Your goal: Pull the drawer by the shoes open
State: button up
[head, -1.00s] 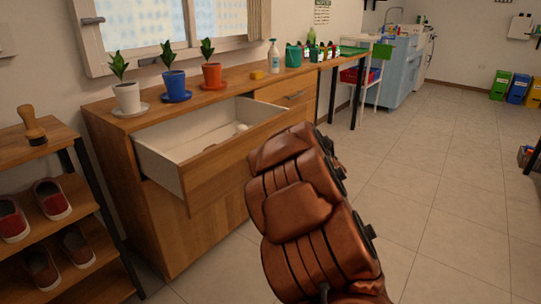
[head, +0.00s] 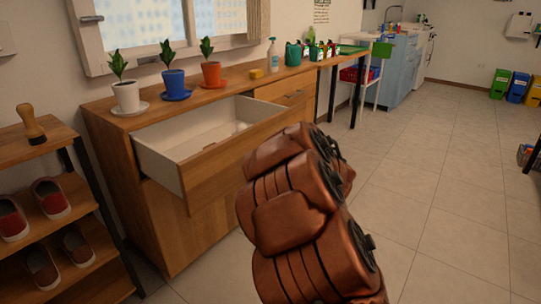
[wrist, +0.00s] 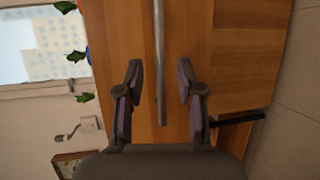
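The wooden drawer (head: 232,150) by the shoe rack stands pulled well out of the cabinet. Its white inside (head: 190,142) shows, with a small pale thing at the back. In the wrist view, which is turned on its side, the drawer front (wrist: 225,50) fills the middle. A grey bar handle (wrist: 160,100) runs along it. My gripper (wrist: 159,70) is open, with one finger on each side of the handle and a gap on both sides. In the head view my arm hides the gripper and the handle.
The shoe rack (head: 92,207) with red shoes (head: 50,198) stands left of the cabinet (head: 160,225). Potted plants (head: 173,84), a spray bottle (head: 273,55) and a yellow sponge (head: 257,73) are on the cabinet top. The tiled floor (head: 440,190) at right is clear.

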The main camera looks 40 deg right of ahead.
jog(key=s+r, duration=0.1)
jog(key=s, duration=0.7)
jog(key=shift+a+r, duration=0.25)
jog(key=shift+a, duration=0.15)
